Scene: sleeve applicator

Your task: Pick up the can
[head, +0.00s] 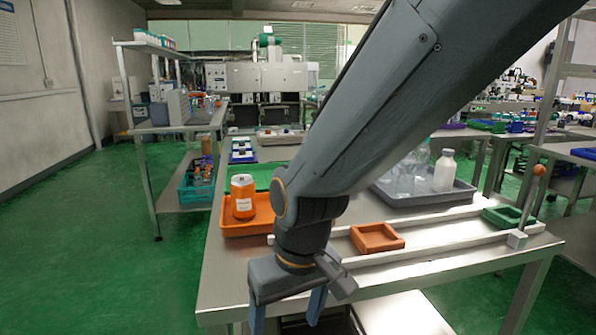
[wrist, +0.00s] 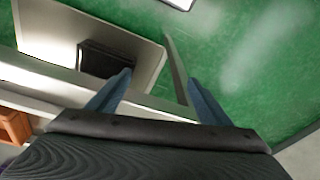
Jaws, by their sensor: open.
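An orange can (head: 242,196) with a white label stands upright in an orange tray (head: 262,223) at the left side of the steel table. My gripper (head: 287,318) hangs at the table's front edge, lower and nearer than the can and to its right in the head view. Its two blue fingers are apart with nothing between them. In the wrist view my gripper (wrist: 158,92) also shows spread fingers, over the table's edge, a lower shelf and the green floor. The can is not in the wrist view.
White rails run along the table front, with a brown tray (head: 376,238) and a green tray (head: 508,217) between them. A grey tray (head: 430,198) of clear bottles and a white bottle (head: 444,171) stands behind. A dark box (wrist: 105,60) sits on the lower shelf.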

